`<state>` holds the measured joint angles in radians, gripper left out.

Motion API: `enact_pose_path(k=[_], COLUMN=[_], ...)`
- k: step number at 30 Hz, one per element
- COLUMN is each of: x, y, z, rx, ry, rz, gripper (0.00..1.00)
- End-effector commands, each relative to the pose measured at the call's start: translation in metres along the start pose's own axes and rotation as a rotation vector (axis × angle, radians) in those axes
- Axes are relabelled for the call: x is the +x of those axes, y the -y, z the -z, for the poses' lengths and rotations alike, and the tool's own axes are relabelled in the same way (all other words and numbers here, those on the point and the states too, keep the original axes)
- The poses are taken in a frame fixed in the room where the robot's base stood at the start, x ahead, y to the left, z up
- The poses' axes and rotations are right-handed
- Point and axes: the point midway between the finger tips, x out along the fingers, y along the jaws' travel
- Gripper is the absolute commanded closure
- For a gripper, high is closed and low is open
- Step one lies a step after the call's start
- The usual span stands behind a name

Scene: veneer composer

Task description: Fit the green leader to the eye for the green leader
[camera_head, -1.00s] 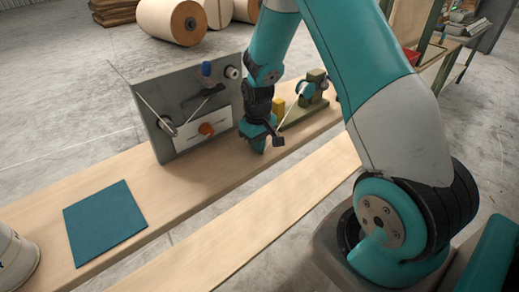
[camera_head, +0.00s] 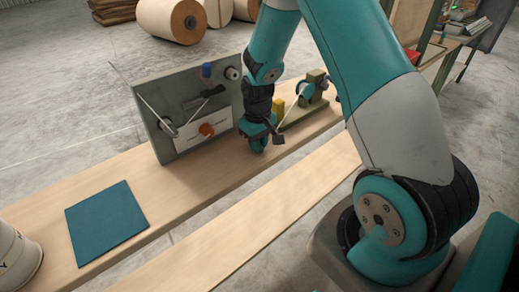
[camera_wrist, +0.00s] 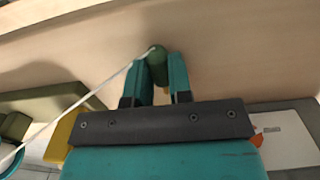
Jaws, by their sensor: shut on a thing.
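My gripper (camera_wrist: 161,62) is shut on the green leader (camera_wrist: 158,66), a small dark green piece between its two teal fingers. A white thread (camera_wrist: 98,96) runs from the leader to the lower left in the wrist view. In the head view my gripper (camera_head: 257,147) hangs low over the bench, just right of the grey upright panel (camera_head: 160,142); the leader cannot be made out there. I cannot tell which part is the eye for the green leader.
The panel carries an orange knob (camera_head: 206,130), a blue knob (camera_head: 206,71) and a white label. A green device (camera_head: 314,88) and a yellow block (camera_head: 278,105) stand to the right. A teal mat (camera_head: 106,225) lies on the wooden bench (camera_head: 190,190), which is clear between mat and panel.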

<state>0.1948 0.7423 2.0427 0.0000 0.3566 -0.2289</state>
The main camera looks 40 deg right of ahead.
Motion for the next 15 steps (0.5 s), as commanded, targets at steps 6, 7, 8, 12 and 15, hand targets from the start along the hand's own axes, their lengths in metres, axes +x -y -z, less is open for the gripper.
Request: enact_pose_path(k=[6,7,8,12,15], x=[-0.006,-0.008,-0.010,-0.017,-0.023], y=[0.000,0.000,0.000,0.000,0.000], z=[0.000,0.000,0.000,0.000,0.000], rx=[0.000,0.000,0.000,0.000,0.000], ry=[-0.001,-0.001,-0.001,-0.001,-0.001], rz=[0.000,0.000,0.000,0.000,0.000], gripper=[1.00,1.00,1.00,1.00,1.00])
